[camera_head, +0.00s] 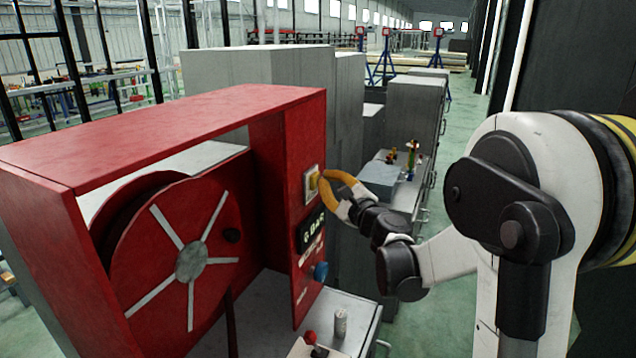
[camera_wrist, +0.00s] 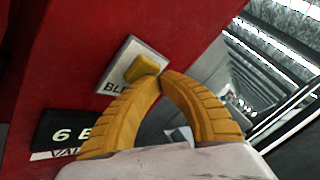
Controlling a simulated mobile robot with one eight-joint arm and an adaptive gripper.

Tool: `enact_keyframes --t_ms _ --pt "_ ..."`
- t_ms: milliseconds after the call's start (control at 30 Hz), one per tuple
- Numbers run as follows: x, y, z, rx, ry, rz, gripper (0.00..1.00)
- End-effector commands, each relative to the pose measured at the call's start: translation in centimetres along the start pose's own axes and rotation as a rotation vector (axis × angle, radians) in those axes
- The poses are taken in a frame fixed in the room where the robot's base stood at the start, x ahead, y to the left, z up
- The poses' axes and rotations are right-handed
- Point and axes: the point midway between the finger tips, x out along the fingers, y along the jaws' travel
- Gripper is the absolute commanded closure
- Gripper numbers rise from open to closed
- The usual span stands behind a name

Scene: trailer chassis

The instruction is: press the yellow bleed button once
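The yellow bleed button (camera_wrist: 141,68) sits on a pale square plate (camera_wrist: 124,58) marked "BL…", on the red panel. In the head view the button (camera_head: 313,182) shows on the right face of the red housing. My gripper (camera_wrist: 160,76) has two yellow ribbed fingers whose tips meet, with nothing seen between them. The tips are at the button's lower right edge in the wrist view; I cannot tell whether they touch it. In the head view my gripper (camera_head: 323,175) reaches the plate from the right.
A red housing (camera_head: 150,125) with a hose reel (camera_head: 185,262) stands at left. Below the button are a black display (camera_head: 311,231) and a blue knob (camera_head: 320,271). Grey cabinets (camera_head: 413,105) stand behind. Green floor is open at right.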

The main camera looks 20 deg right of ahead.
Motion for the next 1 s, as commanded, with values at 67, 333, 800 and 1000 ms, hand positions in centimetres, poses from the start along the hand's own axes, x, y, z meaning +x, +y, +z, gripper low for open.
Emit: enact_keyframes --t_ms 67,333,800,1000 --pt "0.1 0.1 0.1 0.000 -0.001 0.000 1.00" --pt "0.4 0.2 0.2 0.000 -0.001 0.001 1.00" --pt "0.2 0.1 0.2 0.001 -0.001 0.000 1.00" --pt "-0.6 -0.3 -0.3 0.001 -0.001 0.000 1.00"
